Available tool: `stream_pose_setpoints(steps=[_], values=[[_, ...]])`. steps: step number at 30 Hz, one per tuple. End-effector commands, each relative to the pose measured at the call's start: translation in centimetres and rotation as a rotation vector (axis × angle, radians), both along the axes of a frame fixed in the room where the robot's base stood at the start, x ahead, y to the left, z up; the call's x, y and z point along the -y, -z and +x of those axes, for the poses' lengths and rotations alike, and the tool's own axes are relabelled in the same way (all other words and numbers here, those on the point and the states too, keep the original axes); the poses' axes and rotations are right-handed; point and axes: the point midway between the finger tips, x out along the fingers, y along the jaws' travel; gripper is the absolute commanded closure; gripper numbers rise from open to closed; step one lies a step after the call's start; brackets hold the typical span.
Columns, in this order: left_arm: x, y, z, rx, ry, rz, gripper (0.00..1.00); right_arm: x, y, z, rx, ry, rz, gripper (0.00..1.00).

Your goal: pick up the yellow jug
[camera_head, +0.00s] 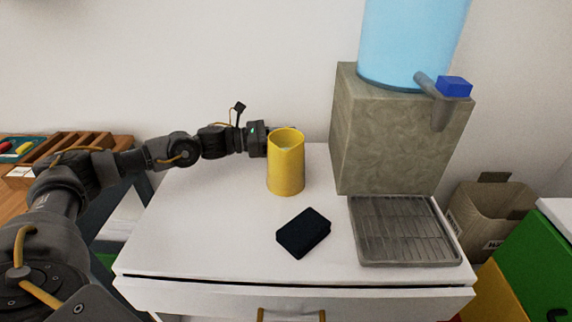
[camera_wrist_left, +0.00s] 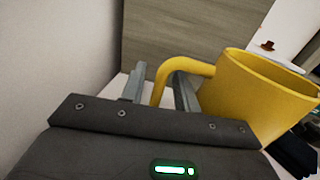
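The yellow jug (camera_head: 286,170) stands upright on the white cabinet top, left of the water dispenser. In the head view my left gripper (camera_head: 264,140) is at the jug's far left side, its fingertips hidden behind the jug. In the left wrist view the jug (camera_wrist_left: 262,95) fills the right side, and its handle (camera_wrist_left: 160,86) passes between the two fingers of my left gripper (camera_wrist_left: 161,84). The fingers are apart, with a visible gap beside the handle. My right gripper is in neither view.
A dispenser with a stone-like body (camera_head: 385,135), blue bottle (camera_head: 412,40) and drip tray (camera_head: 402,232) stands right of the jug. A black block (camera_head: 304,233) lies in front of it. The white cabinet top (camera_head: 200,235) is clear at front left.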

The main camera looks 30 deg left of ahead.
Motion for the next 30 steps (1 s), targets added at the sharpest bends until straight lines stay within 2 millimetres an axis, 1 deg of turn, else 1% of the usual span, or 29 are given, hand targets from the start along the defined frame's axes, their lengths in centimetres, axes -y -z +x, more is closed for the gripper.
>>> stream_pose_setpoints(steps=[1, 2, 6, 8, 9, 30], values=[[-0.02, 0.01, -0.01, 0.0, 0.0, 0.0, 0.69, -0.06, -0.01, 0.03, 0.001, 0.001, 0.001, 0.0], [-0.02, 0.01, -0.01, 0.0, 0.0, 0.0, 0.72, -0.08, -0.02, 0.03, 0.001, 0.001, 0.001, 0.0], [-0.02, 0.01, -0.02, 0.0, 0.0, 0.0, 0.9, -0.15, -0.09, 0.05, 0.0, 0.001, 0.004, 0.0], [-0.03, 0.01, -0.02, 0.0, 0.0, 0.0, 0.98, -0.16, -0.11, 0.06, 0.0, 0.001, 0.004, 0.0], [-0.03, 0.01, -0.02, 0.0, 0.0, 0.0, 1.0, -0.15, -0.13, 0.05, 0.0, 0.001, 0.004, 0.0], [-0.04, 0.0, -0.03, 0.0, 0.0, 0.0, 1.0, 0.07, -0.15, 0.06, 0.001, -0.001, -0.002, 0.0]])
